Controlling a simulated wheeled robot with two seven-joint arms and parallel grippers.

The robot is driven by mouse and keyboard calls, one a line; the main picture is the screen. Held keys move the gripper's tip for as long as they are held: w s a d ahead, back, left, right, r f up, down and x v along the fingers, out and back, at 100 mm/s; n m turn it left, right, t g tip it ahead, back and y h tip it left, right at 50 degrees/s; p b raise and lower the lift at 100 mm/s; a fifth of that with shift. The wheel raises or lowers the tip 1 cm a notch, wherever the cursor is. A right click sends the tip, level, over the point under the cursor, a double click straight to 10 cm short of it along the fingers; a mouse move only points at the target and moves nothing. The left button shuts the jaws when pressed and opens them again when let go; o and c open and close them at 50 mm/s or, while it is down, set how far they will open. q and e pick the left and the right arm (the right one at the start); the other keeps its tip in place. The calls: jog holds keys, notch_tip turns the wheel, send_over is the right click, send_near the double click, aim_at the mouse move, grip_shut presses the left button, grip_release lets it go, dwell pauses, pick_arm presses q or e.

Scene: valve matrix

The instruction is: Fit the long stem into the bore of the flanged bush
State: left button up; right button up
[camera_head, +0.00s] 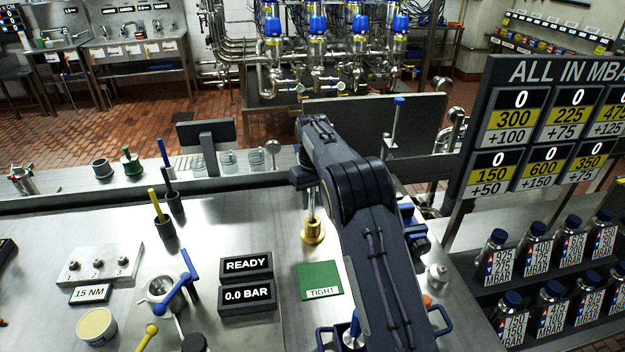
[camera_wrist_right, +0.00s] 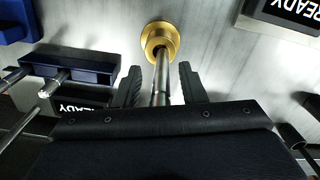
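The long stem (camera_head: 311,204) is a thin steel rod, close to upright. Its lower end meets the middle of the brass flanged bush (camera_head: 313,233), which stands flange down on the steel bench; I cannot tell how deep it sits in the bore. In the right wrist view the stem (camera_wrist_right: 161,76) runs to the centre of the bush (camera_wrist_right: 160,37). My right gripper (camera_wrist_right: 161,84) has its two fingers on either side of the stem, with a visible gap on both sides, so it is open. In the head view my right gripper (camera_head: 305,180) is mostly hidden by its arm. My left gripper is out of view.
A dark upright panel (camera_head: 375,140) stands behind.

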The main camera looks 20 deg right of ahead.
notch_tip(320, 180, up, 10)
jog(key=shift+w+p, duration=0.15)
jog(key=shift+p, duration=0.15)
jog(key=shift+r, duration=0.3)
jog(key=shift+s+d+r, duration=0.1)
jog(key=shift+s+r, duration=0.05)
jog(key=shift+s, duration=0.05)
jog(key=s+d+r+m+t+y, duration=0.1)
jog(key=s+r+t+y, duration=0.15)
jog(key=s, duration=0.55)
jog(key=s+d+r+m+t+y, duration=0.1)
jog(key=s+r, duration=0.3)
jog(key=s, duration=0.5)
jog(key=s+a+f, duration=0.3)
jog(key=s+a, duration=0.1)
jog(key=s, duration=0.3)
jog(key=s+a+f+t+b, duration=0.1)
jog(key=s+a+f, duration=0.3)
jog(key=s, duration=0.4)
jog(key=s+a+f+t, duration=0.1)
jog(key=s+a+f, duration=0.3)
jog(key=s, duration=0.3)
jog(key=shift+s+f+b, duration=0.15)
jog(key=shift+f+b, duration=0.05)
jog(key=shift+b, duration=0.2)
